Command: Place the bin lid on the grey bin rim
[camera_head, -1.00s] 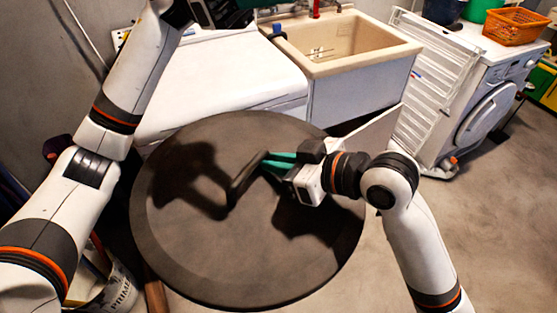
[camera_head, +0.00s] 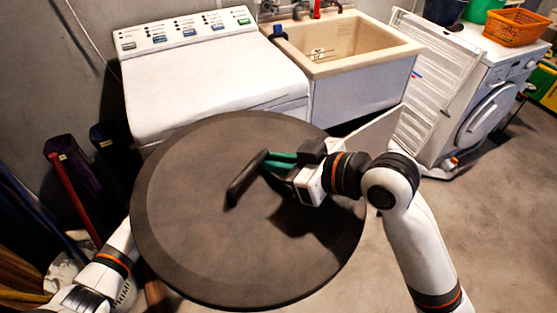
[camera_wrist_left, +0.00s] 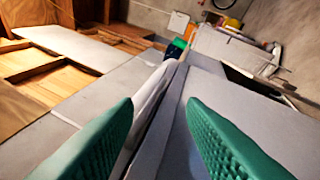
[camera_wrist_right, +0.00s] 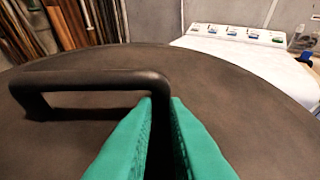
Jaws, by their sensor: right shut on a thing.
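The bin lid (camera_head: 190,240) is a large dark round disc that fills the middle of the head view. Its dark bar handle (camera_head: 240,184) also shows in the right wrist view (camera_wrist_right: 85,78). My right gripper (camera_head: 268,163) is shut on the handle; its green fingers (camera_wrist_right: 160,105) meet at one end of it. My left arm comes in at the lower left, and its hand is hidden behind the lid in the head view. In the left wrist view my left gripper (camera_wrist_left: 160,120) has its green fingers wide apart, with nothing held between them. I cannot make out the grey bin or its rim.
A white washer (camera_head: 215,75) stands behind the lid, with a beige sink (camera_head: 345,55) to its right. A front-loading machine (camera_head: 490,110) and an orange basket (camera_head: 515,27) are farther right. Poles and dark bags (camera_head: 75,175) crowd the left. The floor (camera_head: 500,220) at right is clear.

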